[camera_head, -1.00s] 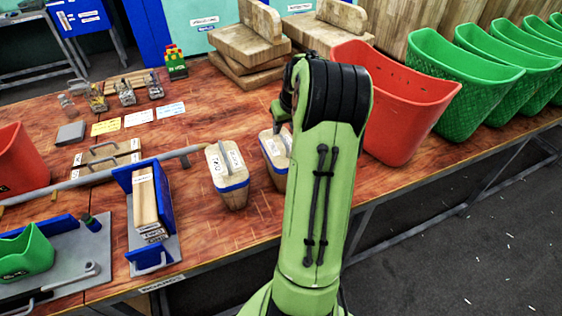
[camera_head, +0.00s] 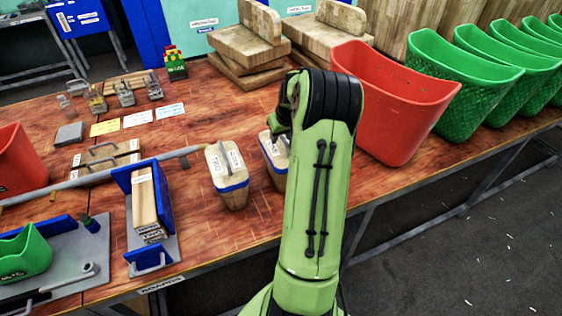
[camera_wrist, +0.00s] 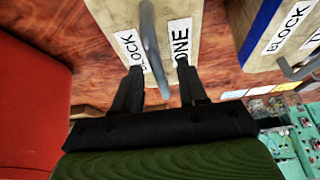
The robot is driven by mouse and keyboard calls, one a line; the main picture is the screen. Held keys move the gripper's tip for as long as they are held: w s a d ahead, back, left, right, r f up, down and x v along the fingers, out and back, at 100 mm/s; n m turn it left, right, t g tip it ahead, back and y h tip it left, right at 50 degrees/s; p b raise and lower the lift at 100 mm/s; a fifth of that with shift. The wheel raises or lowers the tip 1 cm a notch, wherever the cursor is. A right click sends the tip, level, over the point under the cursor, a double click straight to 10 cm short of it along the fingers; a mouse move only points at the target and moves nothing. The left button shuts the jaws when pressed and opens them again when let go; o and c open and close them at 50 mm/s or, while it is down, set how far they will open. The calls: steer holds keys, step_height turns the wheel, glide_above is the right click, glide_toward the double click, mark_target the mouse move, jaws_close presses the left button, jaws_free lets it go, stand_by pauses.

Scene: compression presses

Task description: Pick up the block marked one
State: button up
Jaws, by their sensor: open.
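The block marked one is a pale wooden block with a metal handle and labels reading BLOCK and ONE. It fills the top middle of the wrist view (camera_wrist: 118,14). In the head view it (camera_head: 269,150) stands upright on the table, partly hidden by my arm. My gripper (camera_wrist: 158,68) is open in the wrist view, with one finger on each side of the handle (camera_wrist: 150,45). I cannot tell whether the fingers touch the block or handle. The head view hides my gripper behind my arm.
The block marked two (camera_head: 231,180) stands close to the left in the head view. A red bin (camera_head: 395,105) stands right of my arm, with green bins (camera_head: 450,80) beyond. Wooden boards (camera_head: 248,50) are stacked behind. A blue holder (camera_head: 150,258) with boards is further left.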

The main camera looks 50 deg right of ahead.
jaws_close()
stand_by(0.3)
stand_by(1.2)
